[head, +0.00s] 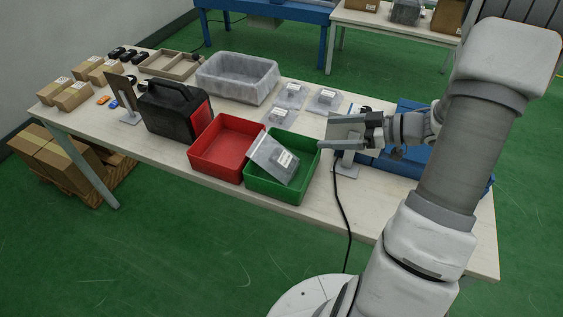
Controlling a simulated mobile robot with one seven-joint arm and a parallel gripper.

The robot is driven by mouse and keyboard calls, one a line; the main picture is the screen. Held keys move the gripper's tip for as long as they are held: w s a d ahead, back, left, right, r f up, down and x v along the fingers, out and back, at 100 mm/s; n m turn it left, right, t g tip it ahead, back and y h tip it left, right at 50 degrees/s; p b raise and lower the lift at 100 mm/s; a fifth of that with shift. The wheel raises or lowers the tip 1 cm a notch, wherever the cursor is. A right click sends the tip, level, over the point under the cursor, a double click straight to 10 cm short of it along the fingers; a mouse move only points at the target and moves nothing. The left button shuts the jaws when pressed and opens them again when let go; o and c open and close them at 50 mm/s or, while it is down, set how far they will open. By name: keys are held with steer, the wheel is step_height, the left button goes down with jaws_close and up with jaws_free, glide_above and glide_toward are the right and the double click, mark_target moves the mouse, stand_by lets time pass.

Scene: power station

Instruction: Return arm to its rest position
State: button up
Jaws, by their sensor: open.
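My arm rises from the lower right of the head view and bends back down toward the table. My gripper (328,132) is at the arm's end, above the right part of the table, pointing left. It is open and holds nothing that I can see. It is just right of and above a green bin (262,189), in front of a small upright panel on a stand (347,170). A clear packaged item with a white label (272,158) leans tilted in the green bin.
A red bin (214,176) stands left of the green bin, beside a black and red case (170,114). A grey tub (237,77) and several clear packs (284,111) are behind. Blue containers (418,158) lie right of my gripper. A black cable (344,220) hangs over the table's front edge.

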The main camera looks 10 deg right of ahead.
steer(key=shift+v, duration=1.05)
